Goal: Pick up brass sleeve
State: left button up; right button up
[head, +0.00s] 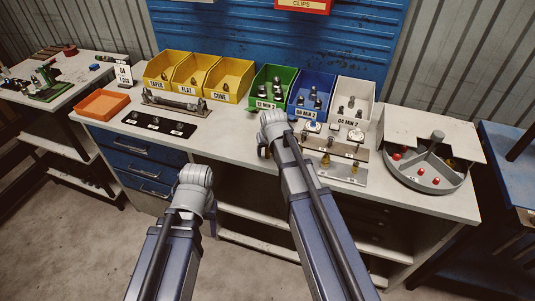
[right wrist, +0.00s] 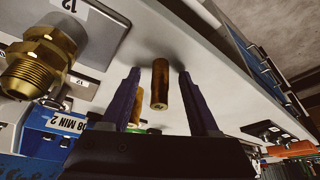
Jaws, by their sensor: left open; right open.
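In the right wrist view, a brass sleeve (right wrist: 160,85) lies between the two spread fingers of my right gripper (right wrist: 159,78), with a gap visible on each side. A second brass piece (right wrist: 136,114) shows partly behind the left-hand finger. In the head view my right gripper (head: 264,151) is over the front middle of the bench, and my own wrist hides the sleeve there. My left gripper (head: 213,224) is in front of the bench's drawers, open and away from the parts; its fingers are mostly hidden by its wrist.
A large brass hex fitting (right wrist: 38,65) stands on a plate close to my right gripper. Yellow bins (head: 190,73), a green bin (head: 271,87), a blue bin (head: 312,93) and a white bin (head: 354,101) line the back. A round divided tray (head: 430,175) is at right.

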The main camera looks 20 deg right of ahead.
jog(key=shift+c, duration=0.3)
grip_shut()
jog(key=shift+r, duration=0.15)
dwell(0.3)
notch_tip(320, 180, up, 10)
jog(key=p, duration=1)
